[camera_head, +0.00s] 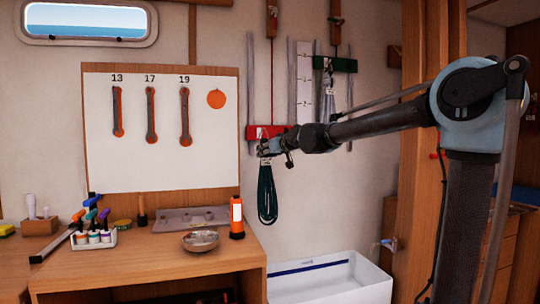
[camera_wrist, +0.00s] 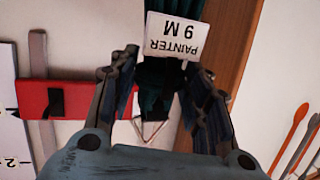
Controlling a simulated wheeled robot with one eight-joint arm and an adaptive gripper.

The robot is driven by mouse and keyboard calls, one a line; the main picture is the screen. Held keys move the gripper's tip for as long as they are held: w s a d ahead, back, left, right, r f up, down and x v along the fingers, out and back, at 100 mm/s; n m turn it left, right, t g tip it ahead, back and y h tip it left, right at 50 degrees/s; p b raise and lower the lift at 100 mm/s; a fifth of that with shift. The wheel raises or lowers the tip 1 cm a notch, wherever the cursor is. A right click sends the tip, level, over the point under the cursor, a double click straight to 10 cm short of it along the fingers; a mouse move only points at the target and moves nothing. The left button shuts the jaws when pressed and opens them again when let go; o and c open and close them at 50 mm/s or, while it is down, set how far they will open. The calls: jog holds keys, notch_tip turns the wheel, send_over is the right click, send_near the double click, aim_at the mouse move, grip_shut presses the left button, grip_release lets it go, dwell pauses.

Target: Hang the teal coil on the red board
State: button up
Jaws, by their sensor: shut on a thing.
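The teal coil (camera_head: 267,195) hangs down from my gripper (camera_head: 270,146) in the head view, in front of the wall. In the wrist view my gripper (camera_wrist: 163,95) is shut on the dark top of the coil (camera_wrist: 208,30). A white tag (camera_wrist: 176,38) reading "PAINTER 9 M" is on the coil, and a thin triangular metal loop (camera_wrist: 149,140) shows between the fingers. The red board (camera_head: 285,130) is just above and behind my gripper. In the wrist view the red board (camera_wrist: 86,98) carries a dark peg (camera_wrist: 56,102). I cannot tell whether the loop touches a peg.
A green board (camera_head: 345,65) with a pale coil (camera_head: 328,92) is up to the right. A white tool panel (camera_head: 160,165) is at the left. An orange flashlight (camera_head: 237,218) and a metal bowl (camera_head: 200,240) stand on the workbench. A white bin (camera_head: 345,285) is below.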

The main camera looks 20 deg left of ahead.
jog(key=shift+w+a+f, duration=0.1)
jog(key=shift+w+a, duration=0.4)
jog(key=shift+w, duration=0.3)
jog(key=shift+w+a+f, duration=0.1)
jog(key=shift+w+a, duration=0.35)
jog(key=shift+w, duration=0.3)
jog(key=shift+w+a+f, duration=0.35)
jog(key=shift+w+f, duration=0.15)
jog(key=shift+w, duration=0.1)
jog(key=o, duration=1.5)
